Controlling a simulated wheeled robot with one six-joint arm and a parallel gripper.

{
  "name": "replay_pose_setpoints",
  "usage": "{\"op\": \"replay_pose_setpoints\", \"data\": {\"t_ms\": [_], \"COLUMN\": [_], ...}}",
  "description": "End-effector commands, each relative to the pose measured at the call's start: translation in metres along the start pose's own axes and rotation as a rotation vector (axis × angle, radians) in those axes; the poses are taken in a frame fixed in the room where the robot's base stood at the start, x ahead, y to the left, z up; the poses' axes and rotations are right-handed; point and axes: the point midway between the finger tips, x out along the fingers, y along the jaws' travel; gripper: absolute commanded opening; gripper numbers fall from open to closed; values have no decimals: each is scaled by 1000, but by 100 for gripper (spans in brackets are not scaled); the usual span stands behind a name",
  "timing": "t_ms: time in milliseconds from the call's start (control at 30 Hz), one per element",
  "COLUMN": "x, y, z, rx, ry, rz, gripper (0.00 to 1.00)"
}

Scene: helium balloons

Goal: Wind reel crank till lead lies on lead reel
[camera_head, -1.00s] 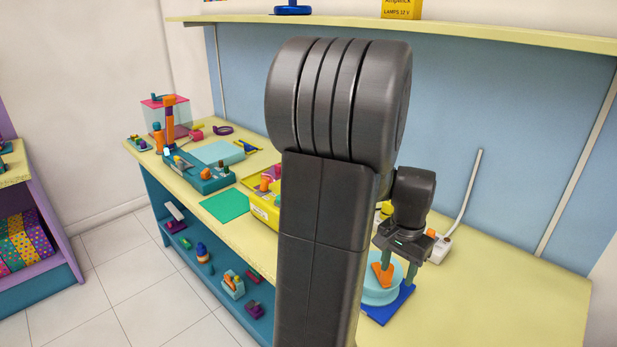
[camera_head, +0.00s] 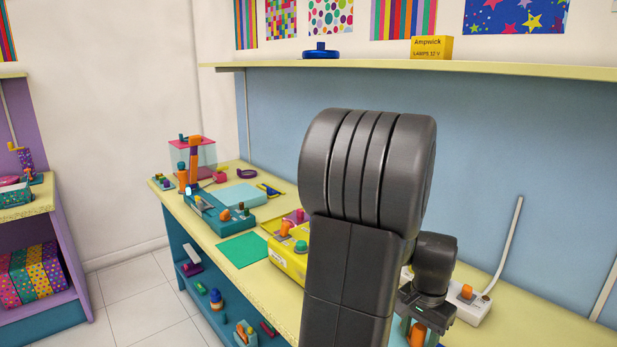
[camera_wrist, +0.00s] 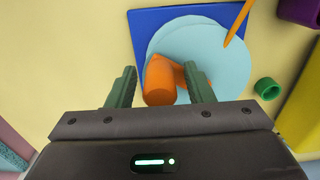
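In the wrist view, the lead reel is a pale blue disc (camera_wrist: 226,62) on a dark blue base (camera_wrist: 150,22). Its orange crank knob (camera_wrist: 159,82) stands between the two green fingers of my gripper (camera_wrist: 160,88). Gaps show on both sides of the knob, so the fingers are open around it. A thin orange strip (camera_wrist: 238,22) crosses the reel's upper right edge; I cannot tell whether it is the lead. In the head view, my gripper (camera_head: 418,328) is at the bottom edge with the orange knob (camera_head: 418,335) showing; most of the reel is cut off.
A white socket strip (camera_head: 472,306) with a cable lies right of my gripper. A yellow box (camera_head: 286,262) with knobs stands left of my arm on the bench.

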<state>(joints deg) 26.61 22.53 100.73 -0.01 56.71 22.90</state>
Motion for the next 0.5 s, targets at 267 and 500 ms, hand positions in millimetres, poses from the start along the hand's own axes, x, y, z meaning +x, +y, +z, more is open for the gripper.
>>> {"op": "replay_pose_setpoints", "data": {"t_ms": [267, 500], "x": [0, 0], "y": [0, 5], "z": [0, -9], "rx": [0, 3], "ry": [-1, -1], "rz": [0, 1], "gripper": [18, 18]}}
